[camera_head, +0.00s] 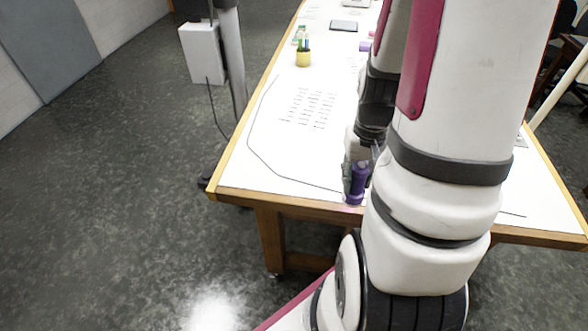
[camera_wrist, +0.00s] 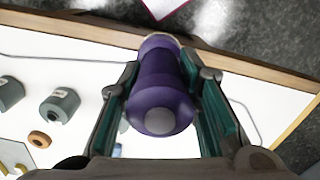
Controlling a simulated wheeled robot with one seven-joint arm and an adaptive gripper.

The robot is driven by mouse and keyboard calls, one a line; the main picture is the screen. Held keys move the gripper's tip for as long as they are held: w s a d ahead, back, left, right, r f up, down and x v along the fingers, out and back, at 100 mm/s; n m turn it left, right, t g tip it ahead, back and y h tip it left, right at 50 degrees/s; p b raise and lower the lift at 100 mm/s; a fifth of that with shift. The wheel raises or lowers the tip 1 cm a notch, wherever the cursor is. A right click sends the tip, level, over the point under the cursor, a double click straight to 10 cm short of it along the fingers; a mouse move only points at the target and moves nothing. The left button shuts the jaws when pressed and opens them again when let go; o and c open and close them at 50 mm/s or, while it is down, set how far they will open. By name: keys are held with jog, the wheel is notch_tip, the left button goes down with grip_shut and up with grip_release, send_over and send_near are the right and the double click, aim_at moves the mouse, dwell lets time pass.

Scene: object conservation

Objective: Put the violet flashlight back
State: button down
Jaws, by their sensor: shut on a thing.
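The violet flashlight (camera_wrist: 160,92) is between the two green-padded fingers of my gripper (camera_wrist: 166,100) in the wrist view, with its round end toward the camera. In the head view the flashlight (camera_head: 357,184) shows near the table's front edge, roughly upright, beside my arm. My gripper (camera_head: 352,180) is shut on it there, partly hidden by my own arm. I cannot tell whether the flashlight touches the table.
The white-topped table (camera_head: 270,140) has a wooden edge close to the flashlight. A yellow cup (camera_head: 303,59) with items and a dark tablet (camera_head: 344,26) stand farther back. Grey cylinders (camera_wrist: 60,105) and an orange ring (camera_wrist: 39,139) lie left in the wrist view.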

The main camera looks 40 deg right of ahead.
jog(key=shift+w+a+f, duration=0.1)
jog(key=shift+w+a, duration=0.05)
jog(key=shift+w, duration=0.05)
jog(key=shift+w+f+b, duration=0.15)
jog(key=shift+w+b, duration=0.25)
jog(key=shift+b, duration=0.35)
jog(key=shift+w+f+b, duration=0.1)
jog(key=shift+w+b, duration=0.55)
jog(key=shift+b, duration=0.45)
jog(key=shift+w+b, duration=0.25)
jog(key=shift+b, duration=0.85)
jog(key=shift+w+b, duration=0.1)
jog(key=shift+b, duration=0.2)
jog(key=shift+w+d+f+p, duration=0.2)
jog(key=shift+w+d+f, duration=0.45)
jog(key=shift+w, duration=1.45)
jog(key=shift+w+d+f+p, duration=0.3)
jog(key=shift+w+f, duration=0.55)
jog(key=shift+w, duration=1.25)
jog(key=shift+w+d+f+p, duration=0.1)
jog(key=shift+w+d+f, duration=0.6)
jog(key=shift+w, duration=1.4)
jog(key=shift+f, duration=0.15)
